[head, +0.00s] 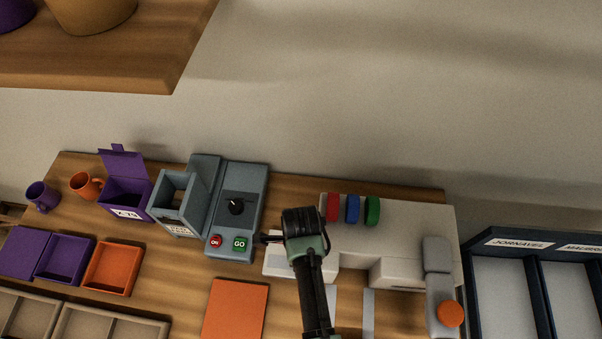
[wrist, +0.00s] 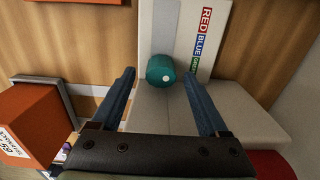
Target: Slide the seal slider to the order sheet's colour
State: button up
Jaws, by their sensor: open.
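In the wrist view a teal round knob (wrist: 160,70) with a white dot, which looks like the seal slider, sits on a pale plate (wrist: 165,25). The plate carries the labels RED, BLUE and GREEN; the knob is beside the GREEN end. My gripper (wrist: 158,75) is open, with one finger on each side of the knob and gaps visible. In the head view my gripper (head: 266,239) is at the left end of the pale press (head: 410,225); the knob cannot be made out there. I cannot identify an order sheet with readable writing.
Red (head: 333,207), blue (head: 352,208) and green (head: 372,210) discs stand on the press. A grey machine (head: 247,185) with a dial is left of my gripper. An orange-knobbed lever (head: 450,314) is at right. A flat orange square (head: 235,308) lies in front.

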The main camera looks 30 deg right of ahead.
jog(key=shift+f, duration=0.95)
grip_shut()
dwell(0.8)
